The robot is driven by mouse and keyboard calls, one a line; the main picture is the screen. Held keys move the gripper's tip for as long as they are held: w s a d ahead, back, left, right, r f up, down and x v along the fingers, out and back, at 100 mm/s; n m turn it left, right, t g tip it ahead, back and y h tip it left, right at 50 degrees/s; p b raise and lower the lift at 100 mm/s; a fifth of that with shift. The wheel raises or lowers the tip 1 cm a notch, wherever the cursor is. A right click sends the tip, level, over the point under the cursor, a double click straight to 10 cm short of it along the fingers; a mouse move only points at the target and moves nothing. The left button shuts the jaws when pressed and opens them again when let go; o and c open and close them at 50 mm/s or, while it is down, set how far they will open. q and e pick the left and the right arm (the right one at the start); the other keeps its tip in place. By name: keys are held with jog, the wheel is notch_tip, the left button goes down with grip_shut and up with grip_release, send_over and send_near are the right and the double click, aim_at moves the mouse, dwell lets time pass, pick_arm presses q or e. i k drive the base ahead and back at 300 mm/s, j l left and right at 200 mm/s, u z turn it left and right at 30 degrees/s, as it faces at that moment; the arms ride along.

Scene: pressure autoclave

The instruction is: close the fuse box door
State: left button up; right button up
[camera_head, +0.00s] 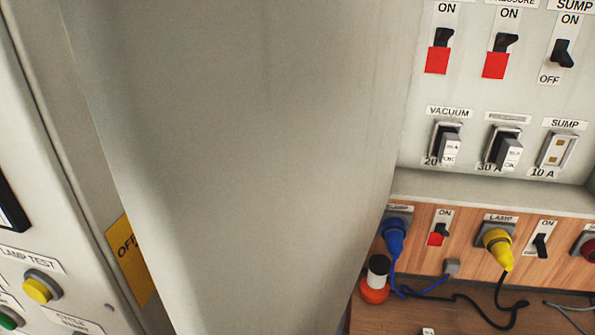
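A large plain grey panel (250,130), which looks like the fuse box door, stands open and fills the middle of the head view, close to the camera. Its right edge borders the fuse box (480,100), whose inside is exposed on the right. The fuse box holds a row of switches above the VACUUM fuse (448,142), a middle fuse (504,148) and the SUMP socket (557,150), which shows bare contacts. The panel hides what lies behind it, and I cannot see its handle or hinge. Neither of my grippers is in view.
A control panel with a yellow LAMP TEST button (38,290) is at the left. A yellow OFF sign (130,262) is partly hidden by the grey panel.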

aim_at(250, 148)
jog(key=j+z, duration=0.3)
jog(key=j, duration=0.15)
jog(key=k+j+z, duration=0.1)
jog(key=j+z, duration=0.8)
jog(key=z, duration=0.2)
jog(key=k, duration=0.05)
